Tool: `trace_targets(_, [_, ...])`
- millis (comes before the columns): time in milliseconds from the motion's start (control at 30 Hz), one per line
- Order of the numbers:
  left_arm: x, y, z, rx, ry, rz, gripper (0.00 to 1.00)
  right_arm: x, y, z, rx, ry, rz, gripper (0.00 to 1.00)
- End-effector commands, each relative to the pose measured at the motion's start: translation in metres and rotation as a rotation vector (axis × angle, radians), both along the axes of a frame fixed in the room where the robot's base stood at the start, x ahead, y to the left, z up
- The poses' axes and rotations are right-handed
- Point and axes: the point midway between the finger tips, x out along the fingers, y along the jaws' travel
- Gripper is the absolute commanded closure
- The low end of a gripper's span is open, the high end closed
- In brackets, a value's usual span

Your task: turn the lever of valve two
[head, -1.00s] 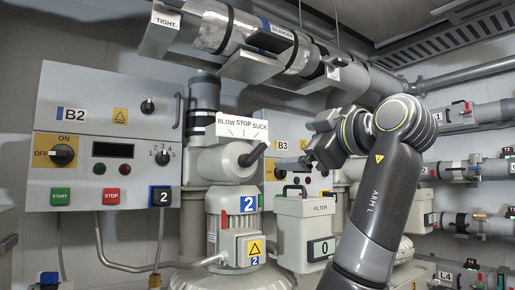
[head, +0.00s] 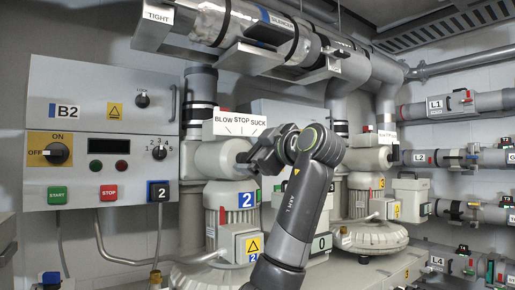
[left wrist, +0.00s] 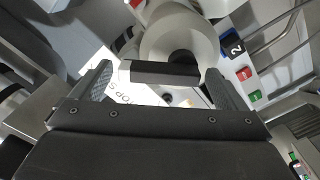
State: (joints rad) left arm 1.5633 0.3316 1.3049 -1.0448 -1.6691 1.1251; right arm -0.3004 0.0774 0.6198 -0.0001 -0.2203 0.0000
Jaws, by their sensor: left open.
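Valve two is the pale round housing (head: 228,157) above the blower marked 2, under a white BLOW STOP SUCK plate (head: 240,126). My left gripper (head: 256,156) is at the right side of this valve and covers its lever in the head view. In the left wrist view the dark lever (left wrist: 165,74) runs across between the two fingers of my open left gripper (left wrist: 162,86). The pale valve housing also shows there (left wrist: 177,32). The gap between the lever and each finger is small, and I cannot tell if they touch. My right gripper is not in view.
The B2 control panel (head: 85,85) is on the wall at the left. A silencer pipe (head: 265,35) runs overhead. My left arm hides much of the filter box and B3 panel. Labelled pipes, such as L1 (head: 450,106), line the right wall.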

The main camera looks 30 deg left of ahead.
Motion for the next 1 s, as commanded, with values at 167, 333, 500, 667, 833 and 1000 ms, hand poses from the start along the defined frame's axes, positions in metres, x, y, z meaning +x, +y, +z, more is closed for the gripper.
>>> trace_targets(167, [0.0,0.0,0.0,0.0,0.0,0.0,0.13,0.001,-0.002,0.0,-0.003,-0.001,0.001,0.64])
trace_targets(333, [0.0,0.0,0.0,0.001,0.0,-0.001,0.36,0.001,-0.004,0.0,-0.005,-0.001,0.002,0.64])
trace_targets(500, [0.0,0.0,0.001,0.001,-0.003,-0.001,0.47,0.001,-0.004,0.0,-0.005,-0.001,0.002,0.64])
trace_targets(667, [-0.001,0.0,0.002,-0.005,-0.023,-0.001,0.47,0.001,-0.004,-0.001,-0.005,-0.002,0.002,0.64])
trace_targets(833, [-0.003,0.0,0.003,-0.03,-0.087,-0.001,0.47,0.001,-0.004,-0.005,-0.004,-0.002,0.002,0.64])
trace_targets(1000, [-0.006,0.002,0.004,-0.075,-0.199,-0.001,0.47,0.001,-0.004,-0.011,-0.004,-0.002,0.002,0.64])
